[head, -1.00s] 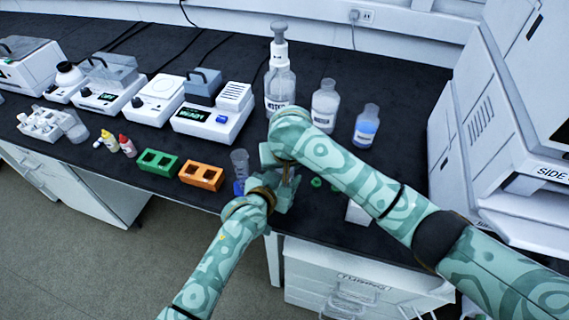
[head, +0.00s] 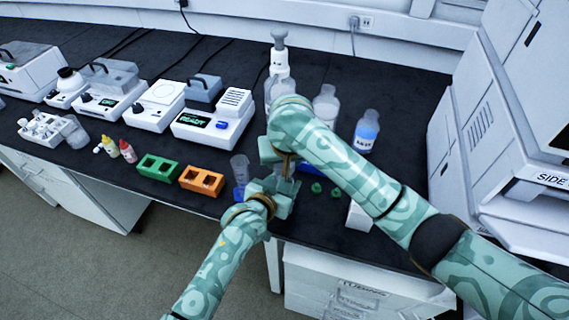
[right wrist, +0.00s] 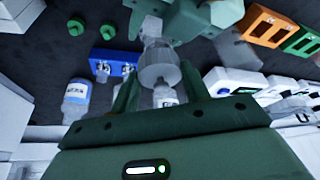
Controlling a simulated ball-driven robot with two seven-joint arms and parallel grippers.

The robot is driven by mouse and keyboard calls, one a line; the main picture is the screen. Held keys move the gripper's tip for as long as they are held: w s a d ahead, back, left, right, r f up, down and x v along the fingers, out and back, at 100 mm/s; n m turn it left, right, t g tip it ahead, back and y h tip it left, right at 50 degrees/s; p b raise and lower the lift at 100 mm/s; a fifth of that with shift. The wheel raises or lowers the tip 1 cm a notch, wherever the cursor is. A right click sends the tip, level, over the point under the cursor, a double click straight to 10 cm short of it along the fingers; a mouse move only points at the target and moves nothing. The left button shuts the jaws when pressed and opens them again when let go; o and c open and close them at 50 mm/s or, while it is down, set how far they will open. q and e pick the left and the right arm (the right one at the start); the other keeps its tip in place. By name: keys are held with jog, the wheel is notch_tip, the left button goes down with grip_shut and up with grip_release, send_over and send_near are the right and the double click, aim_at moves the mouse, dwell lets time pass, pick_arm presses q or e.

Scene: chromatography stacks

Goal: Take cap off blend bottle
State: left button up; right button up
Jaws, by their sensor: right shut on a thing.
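My right gripper (right wrist: 159,82) has its fingers on either side of a grey round cap (right wrist: 158,66) in the right wrist view and is shut on it. Clear parts of what looks like the blend bottle (right wrist: 151,27) show just beyond the cap. My left gripper (right wrist: 168,20) appears shut around that bottle. I cannot tell whether cap and bottle still touch. In the head view, my left gripper (head: 275,190) is just below my right gripper (head: 280,160), near the bench front. My right arm hides most of the cap and bottle there.
Two green caps (head: 316,188) lie right of the grippers. A blue rack (right wrist: 112,63) and a blue-liquid bottle (head: 366,131) stand behind. An orange rack (head: 201,181) and a green rack (head: 158,168) sit left, beside a clear tube (head: 240,167). Dark bench (head: 410,140) is clear farther right.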

notch_tip(320, 180, up, 2)
jog(key=shift+r, duration=0.15)
pick_arm(q)
jog(key=o, duration=1.4)
jog(key=shift+o, duration=0.2)
